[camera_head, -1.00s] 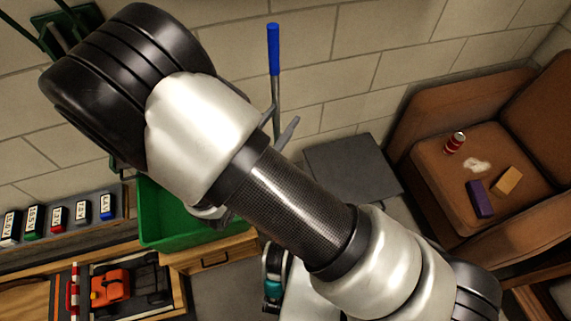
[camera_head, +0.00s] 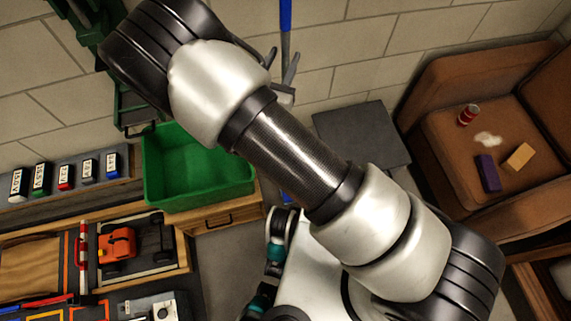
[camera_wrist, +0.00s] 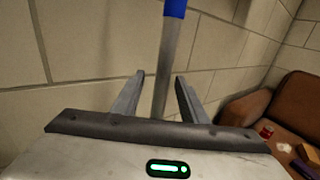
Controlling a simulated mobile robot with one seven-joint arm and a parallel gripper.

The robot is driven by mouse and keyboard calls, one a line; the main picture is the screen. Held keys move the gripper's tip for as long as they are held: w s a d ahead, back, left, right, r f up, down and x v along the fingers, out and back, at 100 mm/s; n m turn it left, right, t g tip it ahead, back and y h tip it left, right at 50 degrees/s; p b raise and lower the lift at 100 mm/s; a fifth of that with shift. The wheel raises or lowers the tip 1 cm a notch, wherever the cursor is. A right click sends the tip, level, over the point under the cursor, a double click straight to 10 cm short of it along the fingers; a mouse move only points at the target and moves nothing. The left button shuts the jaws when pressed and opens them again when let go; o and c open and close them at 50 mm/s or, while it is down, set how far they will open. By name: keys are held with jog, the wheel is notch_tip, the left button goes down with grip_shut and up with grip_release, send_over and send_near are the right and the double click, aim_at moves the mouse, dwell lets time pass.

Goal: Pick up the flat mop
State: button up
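The flat mop stands upright near the tiled wall, with a blue grip (camera_head: 285,14) on a thin grey pole. Its blue grip (camera_wrist: 175,8) and pole (camera_wrist: 164,65) also show in the wrist view. My gripper (camera_head: 282,62) is open at the pole, below the blue grip. In the wrist view my gripper (camera_wrist: 160,78) has one finger on each side of the pole, with gaps on both sides. The mop's foot is mostly hidden behind my arm; a small blue patch shows low down, but I cannot tell whether it is the mop.
A green bin (camera_head: 165,200) stands left of the pole, by a workbench with a drawer (camera_head: 215,222). An orange toy car (camera_head: 117,245) sits on the bench. A brown sofa (camera_head: 440,160) is at the right, with a grey slab (camera_head: 365,135) beside it.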

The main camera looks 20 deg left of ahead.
jog(key=w, duration=0.5)
jog(key=shift+d+r, duration=0.15)
jog(key=shift+d, duration=0.1)
jog(key=shift+c, duration=0.5)
jog(key=shift+w+r, duration=0.1)
grip_shut()
